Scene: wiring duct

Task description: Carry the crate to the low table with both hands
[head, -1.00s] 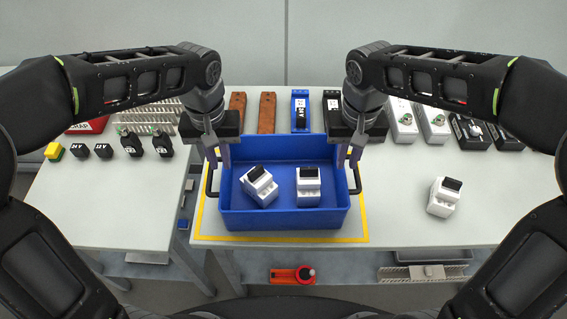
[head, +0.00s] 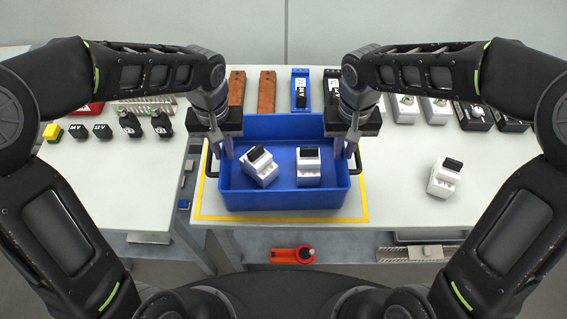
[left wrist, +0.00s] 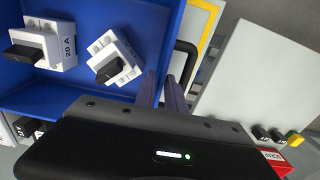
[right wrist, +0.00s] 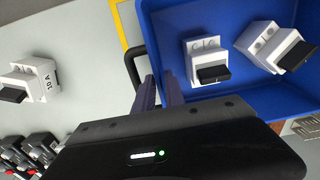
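The blue crate (head: 285,201) stands on the right-hand table inside a yellow outline. It holds two white modules with black tops, the left one (head: 260,168) turned at an angle and the right one (head: 309,168) upright. My left gripper (head: 221,154) is at the crate's left side and my right gripper (head: 348,152) at its right side. Each has its fingers apart around the side wall or handle; contact is not clear. The black left handle (left wrist: 187,47) and right handle (right wrist: 131,62) show beside the fingers. I cannot identify the low table.
A loose white module (head: 444,178) stands right of the crate. Several blocks and parts line the back. The left table (head: 110,195) has free room in front, beyond a gap. An orange-red tool (head: 292,255) lies on a lower shelf.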

